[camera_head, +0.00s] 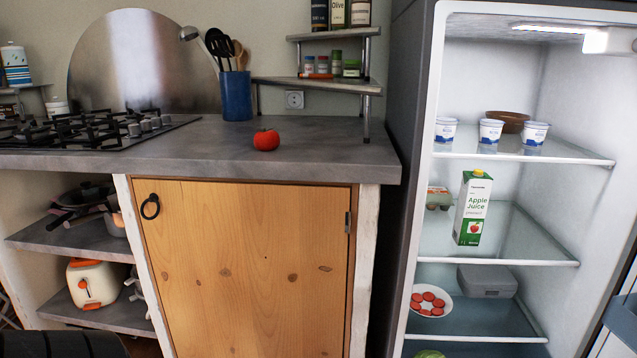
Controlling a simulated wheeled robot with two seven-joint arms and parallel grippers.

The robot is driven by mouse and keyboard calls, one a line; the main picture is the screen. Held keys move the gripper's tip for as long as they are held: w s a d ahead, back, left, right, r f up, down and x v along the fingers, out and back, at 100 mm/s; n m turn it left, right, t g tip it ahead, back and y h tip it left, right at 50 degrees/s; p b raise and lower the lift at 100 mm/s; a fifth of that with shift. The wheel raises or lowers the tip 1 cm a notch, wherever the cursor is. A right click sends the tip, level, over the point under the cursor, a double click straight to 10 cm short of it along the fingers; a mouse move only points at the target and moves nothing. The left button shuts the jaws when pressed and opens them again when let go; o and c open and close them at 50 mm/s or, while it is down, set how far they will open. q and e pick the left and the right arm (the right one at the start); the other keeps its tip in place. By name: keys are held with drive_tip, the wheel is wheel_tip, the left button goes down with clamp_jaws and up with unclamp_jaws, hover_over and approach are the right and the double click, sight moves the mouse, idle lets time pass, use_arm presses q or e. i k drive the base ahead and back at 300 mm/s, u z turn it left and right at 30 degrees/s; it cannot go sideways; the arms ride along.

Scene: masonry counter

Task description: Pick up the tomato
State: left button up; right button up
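A red tomato (266,139) with a small green top sits on the grey counter (330,155), near its front edge and to the right of the middle of the counter. Nothing touches it and it is fully visible. Neither of my grippers shows in the head view.
A blue utensil holder (236,96) stands behind the tomato to the left. A gas hob (90,130) is at the left. A two-tier spice shelf (318,82) stands at the back right. An open, lit fridge (400,120) is on the right. The counter around the tomato is clear.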

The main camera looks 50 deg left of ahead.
sight(264, 141)
drive_tip(key=u, duration=2.25)
drive_tip(key=k, duration=0.3)
drive_tip(key=u, duration=0.15)
